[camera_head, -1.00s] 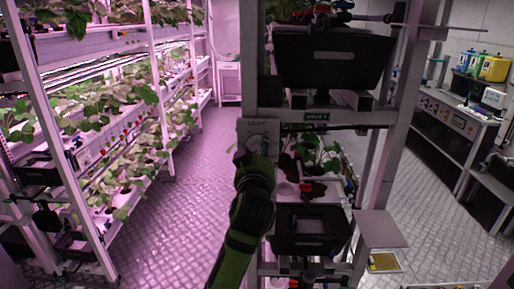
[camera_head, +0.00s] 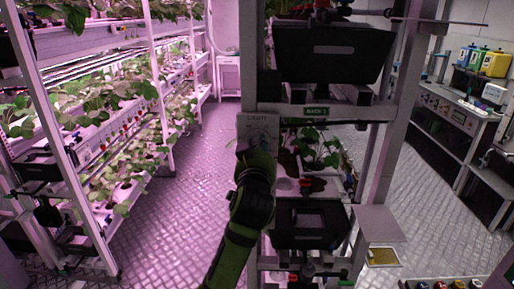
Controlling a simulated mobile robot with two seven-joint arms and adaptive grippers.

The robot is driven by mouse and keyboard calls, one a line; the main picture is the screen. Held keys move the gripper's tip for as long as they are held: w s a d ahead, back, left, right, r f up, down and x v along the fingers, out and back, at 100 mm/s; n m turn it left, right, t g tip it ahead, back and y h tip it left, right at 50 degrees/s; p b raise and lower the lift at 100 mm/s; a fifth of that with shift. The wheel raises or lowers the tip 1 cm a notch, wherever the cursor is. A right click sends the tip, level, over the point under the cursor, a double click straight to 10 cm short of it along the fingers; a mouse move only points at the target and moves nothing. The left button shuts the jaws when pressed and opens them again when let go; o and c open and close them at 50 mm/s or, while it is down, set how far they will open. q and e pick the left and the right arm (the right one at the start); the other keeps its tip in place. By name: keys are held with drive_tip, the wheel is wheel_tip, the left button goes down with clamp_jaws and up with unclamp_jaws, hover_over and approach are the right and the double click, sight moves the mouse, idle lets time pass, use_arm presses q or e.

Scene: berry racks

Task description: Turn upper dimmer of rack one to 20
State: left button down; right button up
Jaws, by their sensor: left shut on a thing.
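The light dimmer box (camera_head: 257,124) is a pale panel marked LIGHT, with a round dial, fixed to the left post of the rack labelled RACK 1 (camera_head: 317,111). My left gripper (camera_head: 257,152) is at the lower part of this panel, shut on the dimmer knob. The knob and fingertips are mostly hidden behind my green and black left arm (camera_head: 250,205). The dial's reading is too small to tell. My right gripper is not in view.
Rack one holds black bins (camera_head: 331,54) and potted strawberry plants (camera_head: 318,148) right of the dimmer. Another planted rack (camera_head: 60,150) stands at left. An open floor aisle (camera_head: 190,190) lies between. A bench (camera_head: 450,112) with coloured bottles stands at right.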

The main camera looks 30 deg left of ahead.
use_arm(q)
drive_tip(key=m, duration=0.5)
drive_tip(key=shift+m, duration=2.1)
drive_tip(key=c, duration=1)
unclamp_jaws()
drive_tip(key=v, duration=0.7)
drive_tip(key=shift+s+d, duration=0.15)
drive_tip(key=shift+s, duration=0.1)
